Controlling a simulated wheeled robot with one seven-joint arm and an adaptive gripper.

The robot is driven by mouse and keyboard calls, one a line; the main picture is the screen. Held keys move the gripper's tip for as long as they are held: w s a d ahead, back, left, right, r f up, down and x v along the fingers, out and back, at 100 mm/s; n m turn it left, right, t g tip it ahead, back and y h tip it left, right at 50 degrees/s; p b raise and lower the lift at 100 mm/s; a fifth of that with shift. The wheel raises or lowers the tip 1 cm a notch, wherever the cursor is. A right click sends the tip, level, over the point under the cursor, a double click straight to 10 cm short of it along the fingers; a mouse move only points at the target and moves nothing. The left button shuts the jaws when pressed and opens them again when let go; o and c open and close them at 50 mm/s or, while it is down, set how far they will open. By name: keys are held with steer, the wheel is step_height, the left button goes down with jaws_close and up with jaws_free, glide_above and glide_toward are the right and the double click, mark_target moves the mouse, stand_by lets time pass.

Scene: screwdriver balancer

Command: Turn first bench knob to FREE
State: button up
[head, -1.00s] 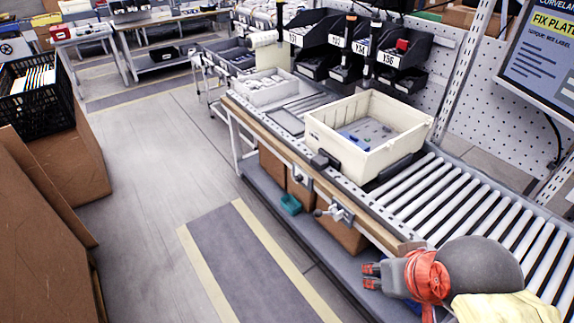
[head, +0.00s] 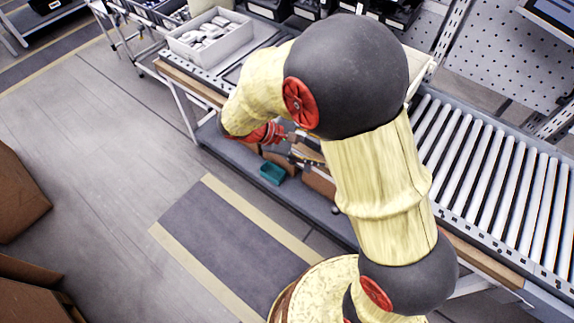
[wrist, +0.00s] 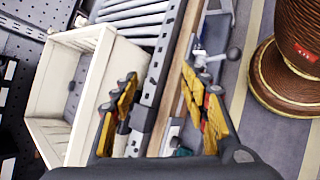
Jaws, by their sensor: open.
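A grey ball-ended lever (wrist: 233,54) on a metal bracket (wrist: 213,30) sits at the bench's front edge in the wrist view; I take it for a bench knob. No FREE marking is legible. My gripper (wrist: 162,72) is open and empty, its two yellow-and-black fingers spread across the wooden edge strip and rail. The right finger is close beside the lever; I cannot tell whether they touch. In the head view my arm hides most of the gripper and this part of the bench edge. A small dark ball (head: 336,210) shows just left of my arm there.
A cream tote (wrist: 92,95) stands on the bench beside my left finger. The roller conveyor (head: 490,170) runs to the right. A teal bin (head: 272,173) is on the lower shelf. A grey box of white items (head: 210,38) stands further along.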

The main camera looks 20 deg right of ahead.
steer(key=w+a+f+n+t+h, duration=0.2)
steer(key=w+f+n, duration=0.2)
steer(key=f, duration=0.3)
steer(key=w+a+f+n+t+h, duration=0.3)
steer(key=w+f, duration=0.1)
steer(key=f, duration=0.2)
steer(key=n+t+y, duration=0.1)
steer(key=n+t, duration=0.6)
steer(key=n, duration=0.1)
glide_toward(290, 163)
steer(key=x, duration=0.8)
steer(key=shift+r, duration=0.2)
steer(key=shift+s, duration=0.1)
steer(key=c, duration=1.1)
steer(key=shift+c, duration=0.3)
